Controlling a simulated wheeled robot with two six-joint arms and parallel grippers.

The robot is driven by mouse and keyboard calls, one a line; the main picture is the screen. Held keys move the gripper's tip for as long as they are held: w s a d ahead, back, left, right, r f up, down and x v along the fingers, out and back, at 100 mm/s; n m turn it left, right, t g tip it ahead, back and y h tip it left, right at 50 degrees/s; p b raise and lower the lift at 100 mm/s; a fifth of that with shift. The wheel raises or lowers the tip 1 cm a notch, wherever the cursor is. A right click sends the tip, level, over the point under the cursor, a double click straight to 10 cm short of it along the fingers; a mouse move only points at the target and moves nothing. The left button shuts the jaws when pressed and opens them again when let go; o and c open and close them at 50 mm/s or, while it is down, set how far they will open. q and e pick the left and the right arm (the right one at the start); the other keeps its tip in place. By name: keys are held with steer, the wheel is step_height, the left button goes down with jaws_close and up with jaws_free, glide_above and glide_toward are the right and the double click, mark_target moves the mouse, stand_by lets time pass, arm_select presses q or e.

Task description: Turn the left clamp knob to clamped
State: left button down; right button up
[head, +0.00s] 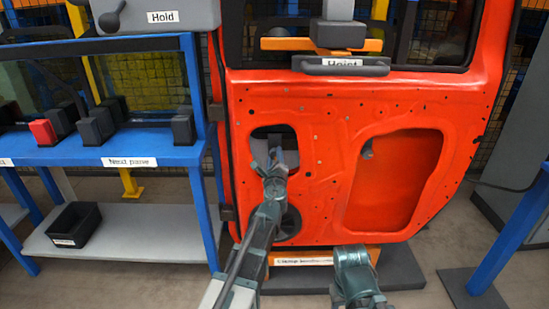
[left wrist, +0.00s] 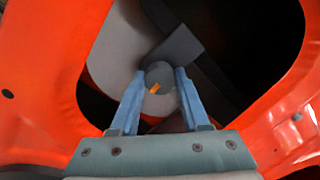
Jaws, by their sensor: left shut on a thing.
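The red-orange door panel (head: 310,105) hangs upright in front of me, with an opening at its left and a larger one at its right. My left gripper (head: 277,158) reaches into the left opening. In the left wrist view, my left gripper (left wrist: 157,84) is shut on the round grey clamp knob (left wrist: 158,71), one blue finger on each side. A small orange mark (left wrist: 154,88) shows on the knob, slanting. A dark grey block (left wrist: 174,48) and a pale grey plate (left wrist: 118,55) are behind the knob. In the head view the gripper mostly hides the knob.
A hoist (head: 341,66) holds the door's top. A blue rack (head: 145,148) labelled "Next pane" stands left, with a black bin (head: 75,224) on its lower shelf. A blue post (head: 508,235) stands at right. Part of my right arm shows at bottom centre; its gripper cannot be made out.

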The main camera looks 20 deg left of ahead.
arm_select(q)
steer(key=shift+m, duration=0.5)
steer(key=shift+c, duration=1.9)
jaws_free()
steer(key=shift+s, duration=0.15)
